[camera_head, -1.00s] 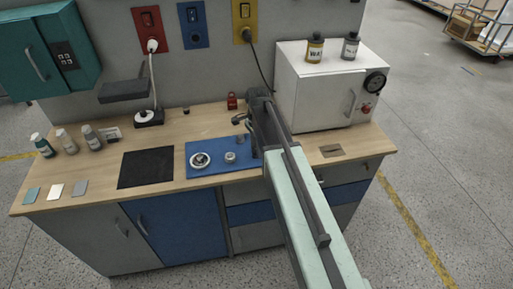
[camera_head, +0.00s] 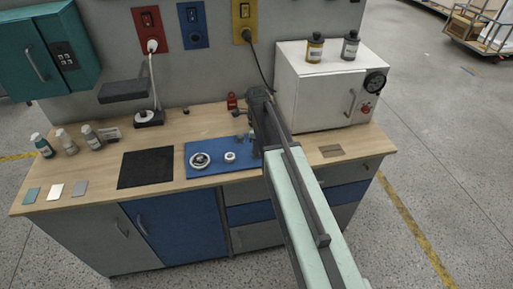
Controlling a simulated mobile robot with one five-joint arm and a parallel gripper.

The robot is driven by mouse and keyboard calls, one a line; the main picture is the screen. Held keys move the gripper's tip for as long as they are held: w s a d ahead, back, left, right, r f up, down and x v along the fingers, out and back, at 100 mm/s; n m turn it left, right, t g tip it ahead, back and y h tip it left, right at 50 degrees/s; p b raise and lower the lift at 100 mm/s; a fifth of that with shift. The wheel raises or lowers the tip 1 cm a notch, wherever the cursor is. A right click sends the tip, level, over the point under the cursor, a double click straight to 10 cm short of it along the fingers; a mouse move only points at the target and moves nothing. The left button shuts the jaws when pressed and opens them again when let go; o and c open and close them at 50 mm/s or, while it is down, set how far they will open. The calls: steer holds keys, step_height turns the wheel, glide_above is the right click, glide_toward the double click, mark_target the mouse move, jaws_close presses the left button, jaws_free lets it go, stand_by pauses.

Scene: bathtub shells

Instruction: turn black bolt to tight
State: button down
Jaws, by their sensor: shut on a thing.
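A blue mat (camera_head: 212,171) lies on the wooden bench. On it sits a white ring (camera_head: 193,165) with a dark centre (camera_head: 201,159). The dark centre may be the black bolt, but it is too small to tell. A smaller white round part (camera_head: 230,157) sits to its right. My gripper (camera_head: 241,138) is at the mat's upper right edge, above and right of the smaller part. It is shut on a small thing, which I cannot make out. My arm hides the mat's right end.
A black pad (camera_head: 146,168) lies left of the mat. A white cabinet (camera_head: 318,98) stands at the back right. Several bottles (camera_head: 92,136) and small plates (camera_head: 55,191) are at the left. A red object (camera_head: 231,101) stands behind my gripper.

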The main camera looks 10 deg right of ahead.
stand_by(0.3)
steer(key=c, duration=1)
jaws_free()
steer(key=shift+r, duration=0.1)
step_height(320, 180, up, 8)
steer(key=p, duration=0.8)
steer(key=shift+f, duration=0.2)
